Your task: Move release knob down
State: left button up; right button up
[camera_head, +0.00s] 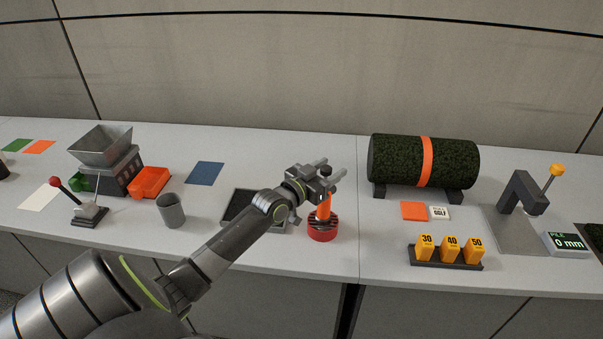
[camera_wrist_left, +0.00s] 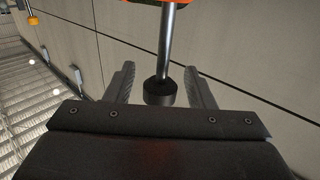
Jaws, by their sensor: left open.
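The release knob looks to be the dark cylinder (camera_wrist_left: 159,92) on a metal rod in the left wrist view. In the head view a dark knob (camera_head: 325,171) shows at the top of an orange upright tool (camera_head: 324,207) with a red ribbed base. My left gripper (camera_head: 331,168) is open around the top of this tool. In the wrist view its fingers (camera_wrist_left: 159,82) stand on either side of the knob, with a gap on both sides. Part of the rod is hidden in the head view by the gripper. My right gripper is not in view.
A dark tray (camera_head: 240,205) lies partly behind my left arm. A grey cup (camera_head: 171,210) and a hopper machine (camera_head: 103,160) stand left. A turf roll (camera_head: 395,160) lies right, with a rack of numbered orange blocks (camera_head: 446,265) in front. A press with a yellow-knobbed lever (camera_head: 522,193) stands far right.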

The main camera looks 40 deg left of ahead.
pick_arm(q)
jog(key=s+a+p, duration=0.2)
jog(key=s+p, duration=0.3)
jog(key=s, duration=1.1)
jog(key=shift+p, duration=0.4)
jog(key=shift+f, duration=0.1)
